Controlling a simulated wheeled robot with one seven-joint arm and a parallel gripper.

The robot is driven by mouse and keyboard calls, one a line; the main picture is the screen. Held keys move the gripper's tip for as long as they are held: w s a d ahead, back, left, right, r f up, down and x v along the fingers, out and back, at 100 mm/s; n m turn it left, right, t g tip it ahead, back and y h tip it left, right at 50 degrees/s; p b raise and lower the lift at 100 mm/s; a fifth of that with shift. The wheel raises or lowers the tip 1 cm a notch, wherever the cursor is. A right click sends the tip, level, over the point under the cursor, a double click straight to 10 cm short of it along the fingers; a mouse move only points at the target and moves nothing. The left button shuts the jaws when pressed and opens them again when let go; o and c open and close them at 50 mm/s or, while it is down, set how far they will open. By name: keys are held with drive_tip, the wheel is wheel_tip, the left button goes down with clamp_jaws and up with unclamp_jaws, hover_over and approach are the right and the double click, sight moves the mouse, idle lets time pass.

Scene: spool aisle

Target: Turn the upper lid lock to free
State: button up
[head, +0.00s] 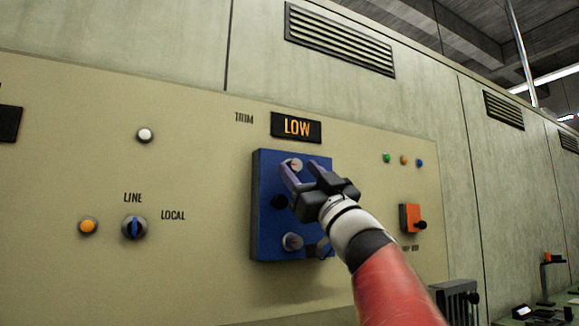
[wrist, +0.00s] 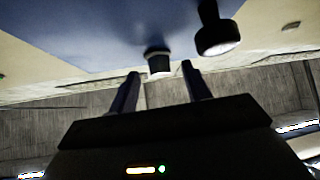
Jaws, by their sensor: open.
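The blue box (head: 266,225) is fixed to a beige panel. The upper lid lock (head: 294,164) is a small pale round knob with a reddish mark near the box's top. A similar lower lock (head: 292,242) sits near its bottom. My gripper (head: 299,169) is open and empty at the upper lock. In the wrist view the upper lock (wrist: 159,64) shows between my fingertips (wrist: 161,69), apart from both; I cannot tell whether the tips reach past its face. My gripper hides part of the box's right side. I cannot read the lock's setting.
A display (head: 297,127) above reads LOW. A LINE/LOCAL switch (head: 134,227) is left, an orange switch box (head: 411,218) right.

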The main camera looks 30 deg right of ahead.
drive_tip(key=shift+w, duration=0.1)
drive_tip(key=c, duration=1)
